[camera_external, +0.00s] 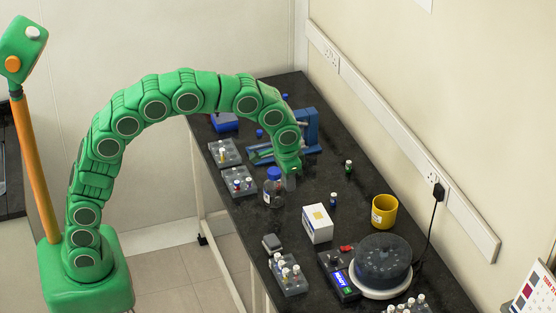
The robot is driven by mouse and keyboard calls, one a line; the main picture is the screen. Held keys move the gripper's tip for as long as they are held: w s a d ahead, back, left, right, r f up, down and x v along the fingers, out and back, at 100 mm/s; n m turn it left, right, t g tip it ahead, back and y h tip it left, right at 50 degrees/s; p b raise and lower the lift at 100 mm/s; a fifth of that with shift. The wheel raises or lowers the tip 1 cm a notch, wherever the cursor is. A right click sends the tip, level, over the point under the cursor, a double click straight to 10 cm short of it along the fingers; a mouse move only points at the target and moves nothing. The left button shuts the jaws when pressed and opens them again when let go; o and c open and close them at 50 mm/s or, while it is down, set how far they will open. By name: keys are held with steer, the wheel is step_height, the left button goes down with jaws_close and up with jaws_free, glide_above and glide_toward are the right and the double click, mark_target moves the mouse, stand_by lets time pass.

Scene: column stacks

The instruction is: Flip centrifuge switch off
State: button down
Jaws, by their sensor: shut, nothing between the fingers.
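The centrifuge (383,260) stands at the near right of the black bench, with a dark round body on a white base. A dark control box (331,265) sits against its left side. A small red part (347,248), which looks like a switch, is on the box's far end; its position is too small to tell. A blue label or display (341,280) is nearer the front. My gripper (290,183) is shut and empty. It points down over the middle of the bench, beside a blue-capped bottle and well apart from the centrifuge.
Grey vial racks (290,281) line the left edge. A black cord (432,225) runs to the wall outlet.

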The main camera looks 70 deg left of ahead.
steer(key=w+d+f, duration=0.3)
steer(key=w, duration=0.4)
steer(key=w+d+f+t, duration=0.1)
steer(key=w+d+f, duration=0.3)
steer(key=w, duration=0.3)
steer(key=shift+w+d+f, duration=0.15)
steer(key=shift+f, duration=0.15)
steer(key=shift+f, duration=0.1)
glide_above(350, 246)
steer(key=s, duration=0.2)
step_height(350, 246, down, 12)
steer(key=shift+f, duration=0.1)
steer(key=shift+s+f, duration=0.15)
steer(key=shift+f, duration=0.5)
steer(key=shift+s+f+t, duration=0.25)
steer(key=shift+f+t, duration=0.1)
steer(key=shift+t, duration=0.15)
steer(key=shift+w, duration=0.15)
steer(key=shift+w+r, duration=0.1)
steer(key=shift+w, duration=0.55)
steer(key=shift+r, duration=0.15)
